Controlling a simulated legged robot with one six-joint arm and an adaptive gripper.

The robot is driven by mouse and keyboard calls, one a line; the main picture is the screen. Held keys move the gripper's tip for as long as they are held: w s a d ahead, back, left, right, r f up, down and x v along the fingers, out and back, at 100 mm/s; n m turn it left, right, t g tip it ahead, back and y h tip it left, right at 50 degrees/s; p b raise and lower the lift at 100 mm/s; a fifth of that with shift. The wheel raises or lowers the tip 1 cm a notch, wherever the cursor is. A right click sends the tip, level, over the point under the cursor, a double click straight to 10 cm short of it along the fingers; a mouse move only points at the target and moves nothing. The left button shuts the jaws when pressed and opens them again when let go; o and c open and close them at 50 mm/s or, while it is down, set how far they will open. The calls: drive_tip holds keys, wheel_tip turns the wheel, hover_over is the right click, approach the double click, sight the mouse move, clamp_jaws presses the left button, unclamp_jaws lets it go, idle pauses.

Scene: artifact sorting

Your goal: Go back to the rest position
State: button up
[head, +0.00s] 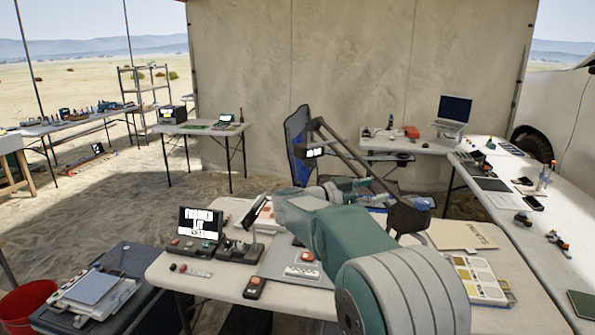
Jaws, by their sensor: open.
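My arm rises from the lower right of the head view, its teal link crossing the near table (540,285). My gripper (286,181) is beyond the arm, above the table's far side. Its long dark linkage slants up left from a dark body, with one fingertip in front of the blue chair. The other fingertip shows left of my arm, near the small screen. The fingers are wide apart, with nothing seen between them. My arm hides part of the gripper.
On the near table are a small screen (200,224), a joystick box (240,249), a handheld remote (254,287) and a sorting case (476,279). A blue chair (298,143) stands behind. A long table runs along the right. Sand lies open at left, beyond a red bucket (27,305).

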wheel_tip(320, 180, up, 9)
drive_tip(key=a+n+t+y, duration=0.3)
drive_tip(key=n+t+y, duration=0.5)
drive_tip(key=t, duration=0.5)
drive_tip(key=s+a+f+n+y, duration=0.3)
drive_tip(key=s+a+n+y, duration=0.4)
drive_tip(key=y, duration=0.3)
drive_tip(key=s+d+f+g, duration=0.2)
drive_tip(key=s+f+g, duration=0.4)
drive_tip(key=s, duration=0.8)
drive_tip(key=s+d+f+n+g, duration=0.1)
drive_tip(key=s+f+g, duration=0.4)
drive_tip(key=s+f, duration=0.8)
drive_tip(key=shift+s+d+f+g, duration=0.2)
drive_tip(key=shift+s+d+g, duration=0.2)
drive_tip(key=shift+s+d, duration=0.35)
drive_tip(key=shift+a, duration=0.1)
